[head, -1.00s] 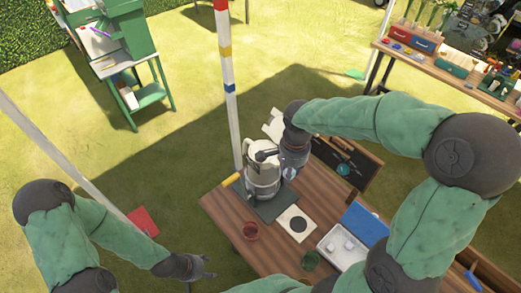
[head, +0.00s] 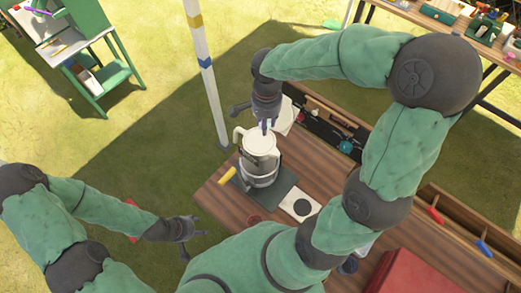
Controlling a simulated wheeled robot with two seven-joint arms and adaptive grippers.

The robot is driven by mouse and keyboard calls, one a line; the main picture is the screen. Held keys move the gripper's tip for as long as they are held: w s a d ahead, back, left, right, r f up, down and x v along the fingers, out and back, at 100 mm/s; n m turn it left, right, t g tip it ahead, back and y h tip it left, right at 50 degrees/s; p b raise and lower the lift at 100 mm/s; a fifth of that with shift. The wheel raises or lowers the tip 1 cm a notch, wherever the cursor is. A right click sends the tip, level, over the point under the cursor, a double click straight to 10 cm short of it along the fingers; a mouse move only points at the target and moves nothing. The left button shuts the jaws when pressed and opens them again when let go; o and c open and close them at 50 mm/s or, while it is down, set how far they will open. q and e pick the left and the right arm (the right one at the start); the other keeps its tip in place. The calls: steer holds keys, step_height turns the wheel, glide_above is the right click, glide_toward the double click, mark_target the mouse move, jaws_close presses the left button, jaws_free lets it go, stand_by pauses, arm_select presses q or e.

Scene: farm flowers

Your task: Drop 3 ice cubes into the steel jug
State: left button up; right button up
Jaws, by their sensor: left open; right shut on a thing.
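The steel jug (head: 258,163) stands upright on a dark green mat (head: 262,200) at the table's far left corner, its handle toward the left. Its pale round top faces up at me. My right gripper (head: 264,127) points down just above the jug's top. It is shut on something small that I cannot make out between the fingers. My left gripper (head: 202,234) is open and empty, off the table's left edge. No ice cubes can be made out; my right arm covers most of the near part of the table.
A white card with a dark disc (head: 300,204) lies right of the jug. A yellow-handled thing (head: 228,176) lies by its left. A striped pole (head: 207,75) rises close behind. A dark board (head: 325,125) is behind right. A red box (head: 405,275) is at the near right.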

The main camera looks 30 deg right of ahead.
steer(key=shift+f+b, duration=0.95)
steer(key=shift+f, duration=0.9)
steer(key=o, duration=1)
steer(key=shift+c, duration=0.2)
step_height(320, 180, up, 12)
steer(key=shift+r, duration=0.1)
